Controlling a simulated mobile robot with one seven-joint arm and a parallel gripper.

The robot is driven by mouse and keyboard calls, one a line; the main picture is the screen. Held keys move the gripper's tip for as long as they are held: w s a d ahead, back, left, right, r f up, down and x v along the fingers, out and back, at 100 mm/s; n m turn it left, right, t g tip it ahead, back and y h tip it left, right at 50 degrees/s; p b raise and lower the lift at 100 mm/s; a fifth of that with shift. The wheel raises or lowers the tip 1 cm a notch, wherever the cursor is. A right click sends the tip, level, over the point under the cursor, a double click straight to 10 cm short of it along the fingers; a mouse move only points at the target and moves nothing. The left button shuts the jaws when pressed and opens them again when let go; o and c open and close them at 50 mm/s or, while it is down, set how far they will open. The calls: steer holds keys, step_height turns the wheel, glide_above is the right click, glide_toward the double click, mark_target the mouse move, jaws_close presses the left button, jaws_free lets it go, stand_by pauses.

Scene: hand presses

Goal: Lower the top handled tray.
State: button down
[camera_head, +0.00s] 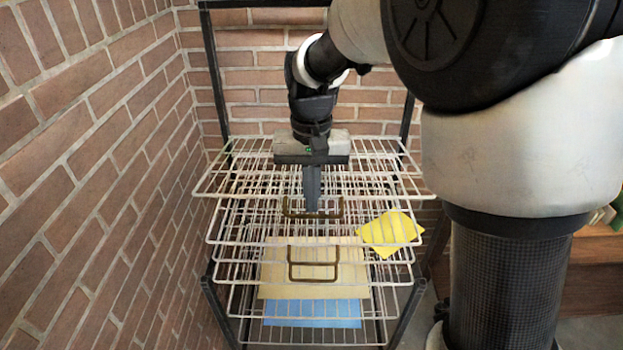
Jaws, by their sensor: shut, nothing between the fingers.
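A rack of white wire trays stands against the brick wall in the head view. The top tray (222,184) is a wire grid and looks roughly level at its raised height. A brown handle (333,214) shows near the front middle of the upper trays. A second brown handle (314,279) shows lower down on a tray below. My gripper (312,208) points down over the middle of the top tray, shut and empty, its tips at or near the upper handle. I cannot tell whether they touch it. The fingers hide part of the handle and grid.
A yellow sheet (391,232), a tan sheet (275,284) and a blue sheet (312,314) lie on lower trays. The brick wall (90,150) stands close on the left. Dark frame posts (213,75) rise at the back. A brown wooden piece (590,268) stands at the right.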

steer(key=shift+f, duration=0.55)
